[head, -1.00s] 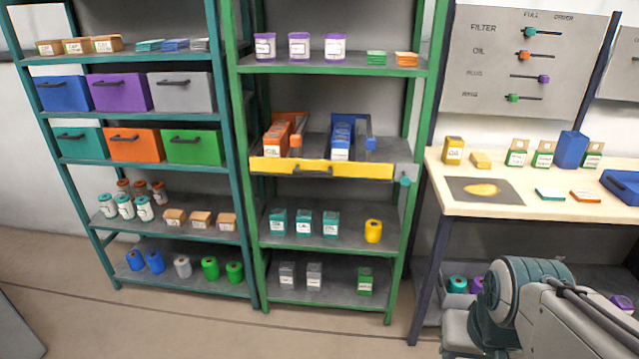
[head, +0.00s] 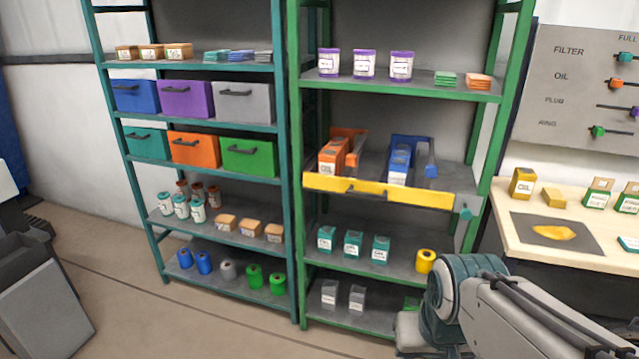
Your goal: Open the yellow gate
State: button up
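The yellow gate (head: 420,196) is a flat bar across the front of the middle shelf of the green rack, with a dark handle on its face. It lies level across the shelf front, and a grey plate with a teal knob (head: 465,213) sits at its right end. Behind it stand orange oil boxes (head: 331,160) in an orange holder and blue boxes (head: 399,162) in a blue holder. My arm shows at the lower right, in front of the rack's lower right corner. My gripper's fingers cannot be made out.
The green rack (head: 295,120) stands beside a teal rack (head: 127,150) with bins, jars and spools. A workbench (head: 515,245) with boxes and a dark mat is at the right. A grey bin (head: 45,300) stands at the lower left. Floor between is clear.

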aim_at(391, 194)
jog(key=i, duration=1.2)
jog(key=z, duration=0.5)
